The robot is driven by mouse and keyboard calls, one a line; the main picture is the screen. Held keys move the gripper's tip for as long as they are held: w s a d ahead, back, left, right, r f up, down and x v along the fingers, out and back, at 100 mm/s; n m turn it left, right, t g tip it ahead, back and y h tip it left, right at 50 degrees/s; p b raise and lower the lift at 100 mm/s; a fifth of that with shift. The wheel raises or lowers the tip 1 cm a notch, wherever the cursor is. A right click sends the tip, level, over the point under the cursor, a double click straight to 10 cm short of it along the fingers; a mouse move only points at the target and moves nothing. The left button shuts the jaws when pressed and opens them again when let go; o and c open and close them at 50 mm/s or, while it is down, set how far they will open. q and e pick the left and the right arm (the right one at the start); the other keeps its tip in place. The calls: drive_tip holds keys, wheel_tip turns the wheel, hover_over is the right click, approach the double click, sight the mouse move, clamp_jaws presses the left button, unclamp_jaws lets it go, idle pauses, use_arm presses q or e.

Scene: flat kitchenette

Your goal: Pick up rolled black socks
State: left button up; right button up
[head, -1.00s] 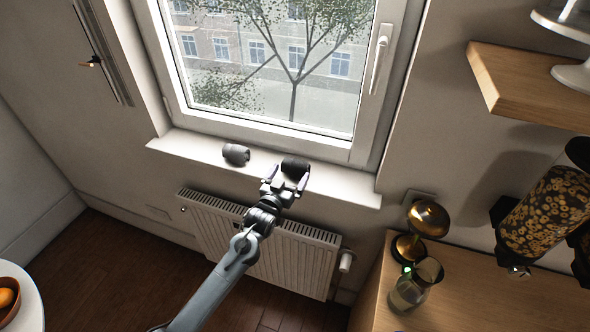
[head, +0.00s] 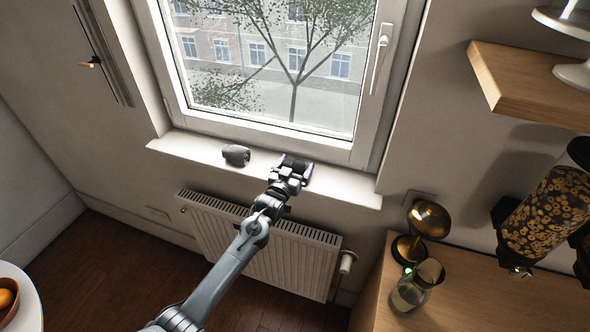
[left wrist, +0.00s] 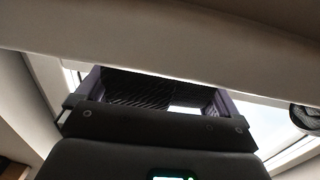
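The rolled black socks (head: 294,159) lie on the white windowsill below the window. My left gripper (head: 293,168) is at the sill, with its fingers on either side of the socks. In the left wrist view, the ribbed dark socks (left wrist: 140,88) sit between the purple-tipped fingers (left wrist: 158,95). The fingers are spread, with a bright gap near one finger. I cannot tell whether either finger touches the socks. The gripper hides part of the socks in the head view. My right gripper is not in view.
Rolled grey socks (head: 236,154) lie on the windowsill (head: 190,149), left of the black ones. A radiator (head: 280,258) hangs below. The window handle (head: 381,55) is above right. A counter with a glass jug (head: 412,290) and brass lamp (head: 428,220) stands right.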

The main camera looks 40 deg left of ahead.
use_arm(q)
drive_tip(key=shift+c, duration=1.1)
drive_tip(key=shift+r, duration=0.15)
